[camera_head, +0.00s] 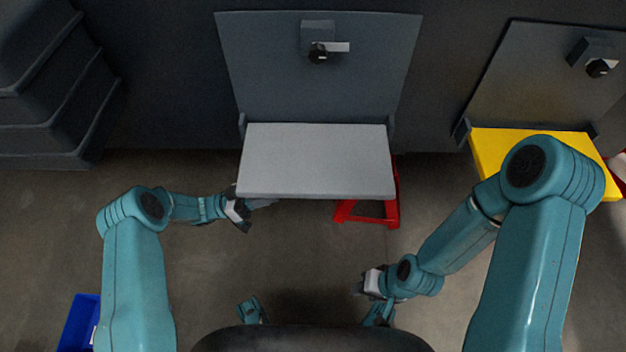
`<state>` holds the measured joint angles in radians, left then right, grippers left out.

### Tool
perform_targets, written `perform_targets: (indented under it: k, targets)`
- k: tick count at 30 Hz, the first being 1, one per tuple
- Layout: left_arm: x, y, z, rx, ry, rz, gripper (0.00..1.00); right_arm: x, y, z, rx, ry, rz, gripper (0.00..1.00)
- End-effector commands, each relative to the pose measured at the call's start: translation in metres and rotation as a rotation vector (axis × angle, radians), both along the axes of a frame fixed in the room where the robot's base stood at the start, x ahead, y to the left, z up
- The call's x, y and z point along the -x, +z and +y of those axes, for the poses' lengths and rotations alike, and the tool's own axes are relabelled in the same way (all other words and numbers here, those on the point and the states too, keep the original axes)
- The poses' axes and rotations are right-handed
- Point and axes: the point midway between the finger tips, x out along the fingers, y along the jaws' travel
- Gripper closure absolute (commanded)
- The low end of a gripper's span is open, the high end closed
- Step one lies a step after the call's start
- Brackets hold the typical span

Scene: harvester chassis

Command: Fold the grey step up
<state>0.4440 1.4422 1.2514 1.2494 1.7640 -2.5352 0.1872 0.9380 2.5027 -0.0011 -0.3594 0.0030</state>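The grey step (316,161) is folded down and juts out flat from the bottom of a dark back panel (320,85). A latch (321,51) with a black knob and a pale tab sits near the top of that panel. My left gripper (250,208) is at the step's front left corner, with a finger reaching under or beside the front edge; I cannot tell whether it touches. Its fingers look apart. My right gripper (364,284) is well below the step in the picture, clear of it; its fingers are too small and hidden to read.
A yellow step (490,148) is folded down at the right, with its own panel and latch (596,62), partly behind my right arm. A red frame (390,212) stands under the grey step's right side. A blue bin (79,325) is at lower left. Dark stacked steps (52,95) stand at upper left.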

Motion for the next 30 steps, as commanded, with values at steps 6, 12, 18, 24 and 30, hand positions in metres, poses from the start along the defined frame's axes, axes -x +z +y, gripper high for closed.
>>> perform_targets:
  k: [6, 12, 18, 24, 30]
  targets:
    - [-0.004, 0.02, -0.051, -0.001, -0.004, -0.001, 0.77, 0.0, -0.003, 0.0, 0.0, -0.001, 0.0, 0.57]
    - [-0.007, 0.034, -0.088, -0.004, -0.002, 0.001, 0.77, -0.001, -0.006, -0.001, 0.0, -0.004, -0.002, 0.57]
    - [-0.011, 0.041, -0.106, -0.002, 0.001, 0.002, 0.77, -0.001, -0.007, -0.001, 0.001, -0.005, -0.002, 0.57]
    - [-0.011, 0.043, -0.109, -0.003, 0.002, 0.002, 0.77, -0.001, -0.007, -0.001, 0.001, -0.006, -0.002, 0.57]
    - [-0.011, 0.042, -0.108, -0.003, 0.002, 0.002, 1.0, -0.001, -0.007, -0.001, 0.001, -0.005, -0.002, 0.57]
